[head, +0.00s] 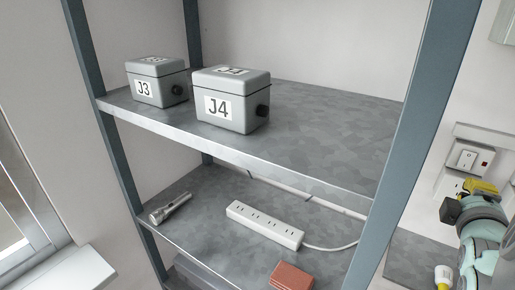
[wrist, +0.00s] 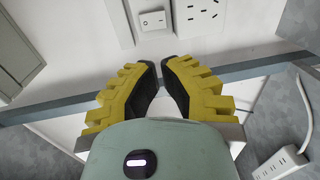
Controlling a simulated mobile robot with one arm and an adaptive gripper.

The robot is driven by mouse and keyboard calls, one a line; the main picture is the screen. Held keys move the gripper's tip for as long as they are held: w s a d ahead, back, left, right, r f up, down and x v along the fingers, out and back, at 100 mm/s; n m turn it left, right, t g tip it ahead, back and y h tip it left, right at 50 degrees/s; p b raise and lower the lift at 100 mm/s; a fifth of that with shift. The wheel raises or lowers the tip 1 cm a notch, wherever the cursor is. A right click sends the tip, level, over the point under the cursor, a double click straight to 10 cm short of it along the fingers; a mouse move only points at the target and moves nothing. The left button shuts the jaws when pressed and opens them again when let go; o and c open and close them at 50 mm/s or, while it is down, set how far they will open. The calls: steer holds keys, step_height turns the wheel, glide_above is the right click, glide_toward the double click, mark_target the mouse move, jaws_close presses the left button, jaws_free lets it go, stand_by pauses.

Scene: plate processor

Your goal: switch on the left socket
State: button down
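In the wrist view a white wall plate with a rocker switch (wrist: 152,20) is at top centre. A white socket plate with several holes (wrist: 199,14) is to its right. In the head view a switch plate with a small red part (head: 468,158) is on the wall at right. I cannot tell whether its switch is on or off. My gripper (wrist: 160,65) has yellow-and-black fingers with tips close together and nothing between them. The tips appear just below the switch plate in the wrist view; contact cannot be told. My gripper also shows below the plate in the head view (head: 481,187).
A metal shelf (head: 330,150) stands left of my arm, with its post (head: 425,100) between. It carries grey boxes J3 (head: 157,82) and J4 (head: 230,103), a flashlight (head: 171,207), a white power strip (head: 264,226) and a reddish block (head: 291,276).

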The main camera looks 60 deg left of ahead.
steer(key=p, duration=0.6)
glide_toward(460, 163)
steer(key=shift+r+x, duration=0.2)
steer(key=shift+x, duration=3.3)
steer(key=shift+w+a+f+p, duration=0.25)
steer(key=shift+w+a+p, duration=0.05)
steer(key=shift+w+p, duration=0.25)
